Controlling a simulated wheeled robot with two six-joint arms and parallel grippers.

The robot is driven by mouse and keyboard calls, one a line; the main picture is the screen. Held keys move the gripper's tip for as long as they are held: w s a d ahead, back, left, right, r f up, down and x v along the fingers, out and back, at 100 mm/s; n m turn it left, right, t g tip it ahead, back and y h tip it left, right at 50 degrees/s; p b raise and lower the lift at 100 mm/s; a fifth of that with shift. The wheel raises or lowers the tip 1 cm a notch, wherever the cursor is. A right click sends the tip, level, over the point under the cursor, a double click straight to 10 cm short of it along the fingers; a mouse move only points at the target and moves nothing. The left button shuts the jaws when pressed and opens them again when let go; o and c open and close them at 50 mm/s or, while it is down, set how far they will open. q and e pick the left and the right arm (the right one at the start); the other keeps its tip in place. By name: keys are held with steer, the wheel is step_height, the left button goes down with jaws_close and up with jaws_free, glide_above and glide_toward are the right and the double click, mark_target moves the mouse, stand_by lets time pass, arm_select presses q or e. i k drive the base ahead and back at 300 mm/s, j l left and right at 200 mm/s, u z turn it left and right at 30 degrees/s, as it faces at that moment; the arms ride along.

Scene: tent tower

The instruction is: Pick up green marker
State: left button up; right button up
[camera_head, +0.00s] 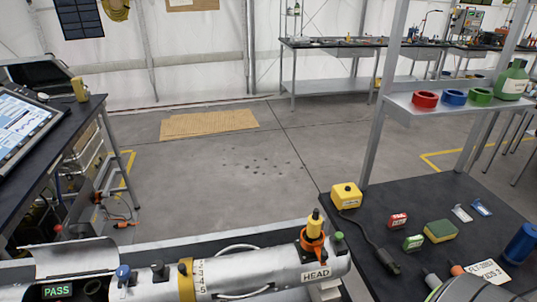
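I cannot make out a clear green marker. A small green-topped piece (339,238) shows at the right end of the silver tube labelled HEAD (270,268). A small green-and-white box (413,243) lies on the dark table at the right (450,195), beside a red box (398,220) and a green-and-yellow sponge (440,231). Neither of my grippers is in view.
A yellow box (346,196) with a black cable stands near the table's left edge. A blue cylinder (521,244) stands at the far right. The shelf (450,108) holds red, blue and green rolls and a green bottle (512,80). The middle floor is open.

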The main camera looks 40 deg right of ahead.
mark_target(412, 244)
steer(key=z, duration=2.2)
